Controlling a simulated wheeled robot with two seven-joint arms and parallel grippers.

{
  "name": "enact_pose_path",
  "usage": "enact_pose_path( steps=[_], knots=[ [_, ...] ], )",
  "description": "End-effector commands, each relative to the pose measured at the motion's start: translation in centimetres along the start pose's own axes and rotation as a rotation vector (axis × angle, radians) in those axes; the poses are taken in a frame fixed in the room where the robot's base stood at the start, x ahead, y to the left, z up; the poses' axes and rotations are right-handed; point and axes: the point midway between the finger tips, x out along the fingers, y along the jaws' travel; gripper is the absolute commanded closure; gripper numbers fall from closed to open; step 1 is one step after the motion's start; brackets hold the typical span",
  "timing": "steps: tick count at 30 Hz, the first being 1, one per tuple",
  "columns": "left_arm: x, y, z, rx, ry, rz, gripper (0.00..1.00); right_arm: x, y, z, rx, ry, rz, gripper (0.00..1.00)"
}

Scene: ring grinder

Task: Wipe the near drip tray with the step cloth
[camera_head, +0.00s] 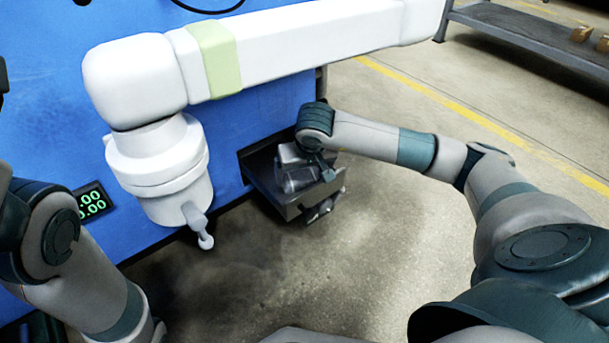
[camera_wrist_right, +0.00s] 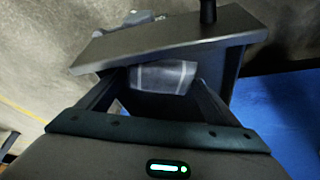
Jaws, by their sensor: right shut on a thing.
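The near drip tray (camera_head: 286,205) is a dark metal box sticking out from the foot of the blue machine. Its broad dark edge (camera_wrist_right: 160,50) also crosses the right wrist view. My right gripper (camera_head: 312,170) is at the tray, and its fingertips are hard to make out in the head view. In the right wrist view the fingers close on a grey cloth with pale stripes (camera_wrist_right: 165,77), close to the tray edge. A grey, shiny patch shows inside the tray in the head view. My left arm enters at the lower left, and its gripper is out of view.
The blue machine (camera_head: 50,120) stands at the left with a green digital display (camera_head: 91,203). A large white machine arm (camera_head: 290,42) spans above, with a vertical head (camera_head: 160,170) left of the tray. A shelf (camera_head: 520,35) stands far right. Concrete floor lies open in front.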

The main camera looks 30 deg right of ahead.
Motion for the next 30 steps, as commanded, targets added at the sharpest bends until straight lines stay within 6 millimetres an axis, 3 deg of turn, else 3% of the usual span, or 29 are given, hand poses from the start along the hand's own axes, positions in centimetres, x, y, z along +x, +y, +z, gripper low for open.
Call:
enact_pose_path(
  steps=[12,30],
  knots=[
    [-0.2,0.1,-0.1,-0.001,0.000,0.001,0.31,0.9,-1.0,-2.3,0.001,0.000,0.001,0.33],
    [-0.3,0.1,-0.1,-0.001,0.001,0.001,0.31,1.2,-1.1,-2.1,-0.001,-0.002,0.000,0.33]
  ],
)
